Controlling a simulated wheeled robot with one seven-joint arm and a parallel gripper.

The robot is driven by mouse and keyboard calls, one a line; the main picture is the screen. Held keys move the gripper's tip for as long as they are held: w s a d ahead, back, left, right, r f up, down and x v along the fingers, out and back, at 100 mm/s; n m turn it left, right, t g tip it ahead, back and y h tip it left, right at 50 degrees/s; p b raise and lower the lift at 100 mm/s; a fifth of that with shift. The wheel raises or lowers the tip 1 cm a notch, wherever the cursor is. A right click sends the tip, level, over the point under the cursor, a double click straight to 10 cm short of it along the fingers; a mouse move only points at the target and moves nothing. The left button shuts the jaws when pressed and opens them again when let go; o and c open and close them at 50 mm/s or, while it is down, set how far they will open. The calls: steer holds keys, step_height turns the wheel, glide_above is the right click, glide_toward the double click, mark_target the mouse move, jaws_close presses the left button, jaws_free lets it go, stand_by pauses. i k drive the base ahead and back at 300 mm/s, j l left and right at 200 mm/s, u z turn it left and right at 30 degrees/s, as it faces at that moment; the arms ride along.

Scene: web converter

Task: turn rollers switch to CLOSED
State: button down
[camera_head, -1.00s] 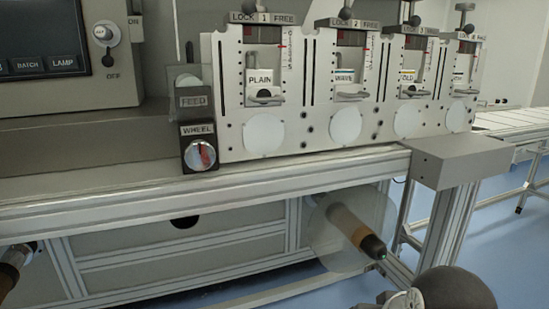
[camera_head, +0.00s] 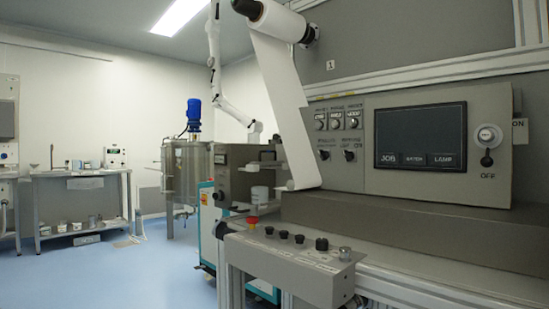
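A grey control panel (camera_head: 345,180) stands right of centre, with a dark screen (camera_head: 420,136) on it. On its lower left is a small dark rotary switch (camera_head: 324,155) under a label that seems to read ROLLERS. Its small lettering and the exact knob direction are too small to tell. A second similar switch (camera_head: 349,155) sits just to its right. Three round knobs (camera_head: 336,124) are in a row above them. My gripper is not in view.
A control box (camera_head: 290,262) with several knobs and a red button (camera_head: 252,222) juts out below the panel. A white web (camera_head: 282,100) runs down from a roll left of the panel. Blue floor (camera_head: 130,270) is open at left.

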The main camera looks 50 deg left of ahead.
mark_target(324, 156)
steer(key=u, duration=1.65)
